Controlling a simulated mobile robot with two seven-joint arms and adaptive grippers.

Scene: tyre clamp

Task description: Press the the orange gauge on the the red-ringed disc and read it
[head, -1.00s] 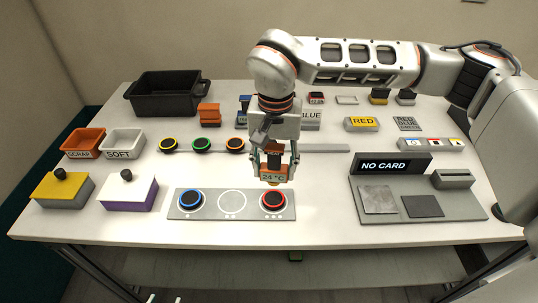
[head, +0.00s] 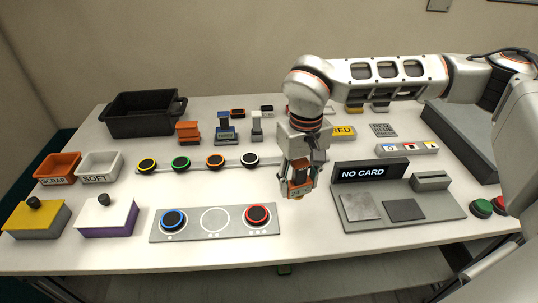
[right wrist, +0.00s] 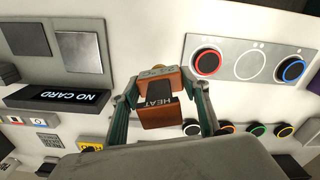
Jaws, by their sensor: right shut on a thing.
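My right gripper (head: 299,180) is shut on the orange gauge (head: 300,190) and holds it above the table, right of the red-ringed disc (head: 257,216). The gauge is apart from the disc. In the right wrist view the gauge (right wrist: 157,117) sits between the two fingers and carries the word HEAT. Its display is too small to read in the head view now. The red-ringed disc, also in the right wrist view (right wrist: 207,63), lies at the right end of a grey plate (head: 190,236), with a blue-ringed disc (head: 172,220) at the other end. My left gripper is not in view.
The NO CARD reader (head: 372,170) with its grey base stands right of the gauge. A row of coloured-ringed discs (head: 215,161) lies behind the plate. A yellow-topped box (head: 35,218) and a purple-based box (head: 107,217) stand at the left. A black crate (head: 145,115) stands behind.

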